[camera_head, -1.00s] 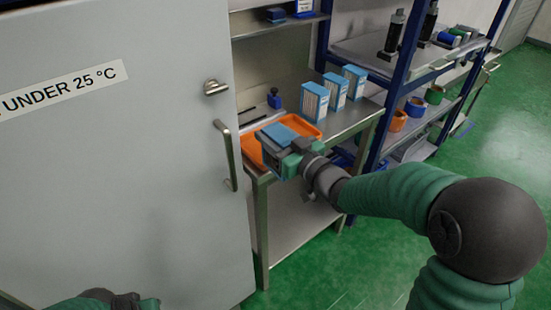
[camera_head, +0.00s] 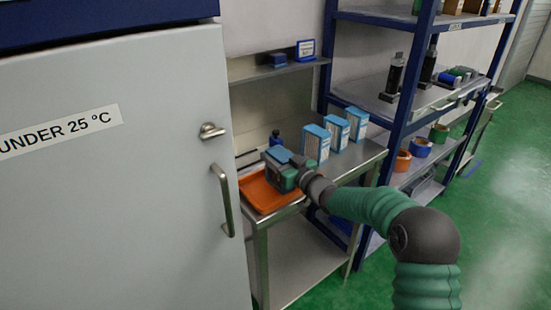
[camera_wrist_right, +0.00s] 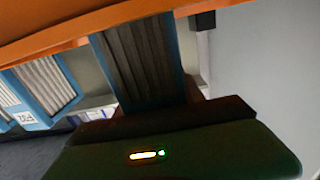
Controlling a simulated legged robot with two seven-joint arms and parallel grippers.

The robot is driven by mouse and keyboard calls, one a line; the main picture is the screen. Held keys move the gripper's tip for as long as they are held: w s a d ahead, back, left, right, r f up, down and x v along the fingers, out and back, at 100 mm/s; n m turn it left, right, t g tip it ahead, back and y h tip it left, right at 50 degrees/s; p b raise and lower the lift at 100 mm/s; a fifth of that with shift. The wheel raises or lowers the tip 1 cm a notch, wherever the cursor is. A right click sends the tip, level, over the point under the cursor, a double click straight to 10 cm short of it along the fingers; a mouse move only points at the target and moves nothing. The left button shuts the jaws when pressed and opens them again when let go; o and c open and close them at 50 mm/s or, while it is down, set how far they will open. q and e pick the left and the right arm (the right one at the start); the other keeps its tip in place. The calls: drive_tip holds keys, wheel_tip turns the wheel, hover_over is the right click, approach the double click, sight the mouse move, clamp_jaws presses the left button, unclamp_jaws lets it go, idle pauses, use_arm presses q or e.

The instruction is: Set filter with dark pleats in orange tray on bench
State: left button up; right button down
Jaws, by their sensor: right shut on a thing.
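The filter with dark pleats (camera_head: 279,154) is a blue-framed block in my right gripper (camera_head: 289,173), at the back of the orange tray (camera_head: 264,199). In the right wrist view its dark pleats (camera_wrist_right: 140,62) show between blue edges, and the tray's orange side (camera_wrist_right: 50,32) crosses the top, right by the filter's end. My right gripper is shut on the filter. I cannot tell whether the filter touches the tray floor. The tray lies on the metal bench (camera_head: 345,168). My left gripper is out of view.
Several blue-framed filters with pale pleats (camera_head: 316,143) stand upright on the bench, right of the tray. A small dark blue item (camera_head: 275,137) stands behind it. A grey cabinet door (camera_head: 100,200) with a handle (camera_head: 222,200) is close on the left. Blue shelving (camera_head: 402,100) stands to the right.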

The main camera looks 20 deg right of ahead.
drive_tip(key=c, duration=1.1)
unclamp_jaws()
drive_tip(key=shift+s+f, duration=0.1)
drive_tip(key=shift+f, duration=0.05)
drive_tip(key=o, duration=0.4)
drive_tip(key=shift+a, duration=0.15)
drive_tip(key=v, duration=1.2)
drive_tip(key=shift+p, duration=0.3)
